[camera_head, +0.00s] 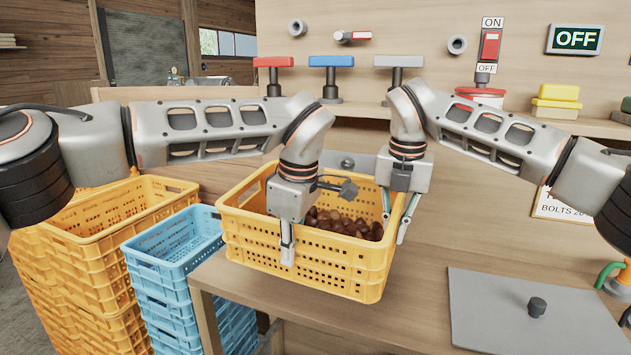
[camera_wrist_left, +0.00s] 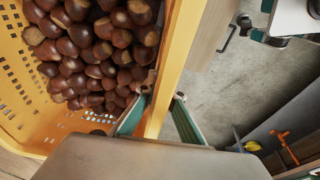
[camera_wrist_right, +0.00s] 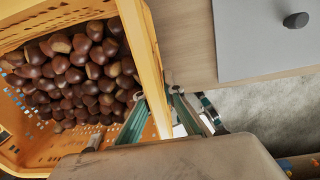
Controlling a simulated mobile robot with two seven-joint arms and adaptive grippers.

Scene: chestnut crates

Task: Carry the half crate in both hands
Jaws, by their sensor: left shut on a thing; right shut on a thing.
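The half crate is a yellow plastic crate (camera_head: 310,262) at the wooden table's left end, partly filled with brown chestnuts (camera_head: 345,222). My left gripper (camera_head: 287,248) is shut on its near wall toward the left. My right gripper (camera_head: 404,228) is shut on its right side. In the left wrist view the yellow rim (camera_wrist_left: 178,60) runs between the fingers, with chestnuts (camera_wrist_left: 90,45) inside. In the right wrist view the rim (camera_wrist_right: 145,60) passes between the fingers, with chestnuts (camera_wrist_right: 75,75) beside it. Whether the crate's bottom touches the table is hard to tell.
Stacked yellow crates (camera_head: 105,215) and stacked blue crates (camera_head: 175,245) stand left of the table (camera_head: 400,325). A grey plate with a knob (camera_head: 530,312) lies on the table's right. Red, blue and grey fixtures (camera_head: 332,62) stand on a shelf behind.

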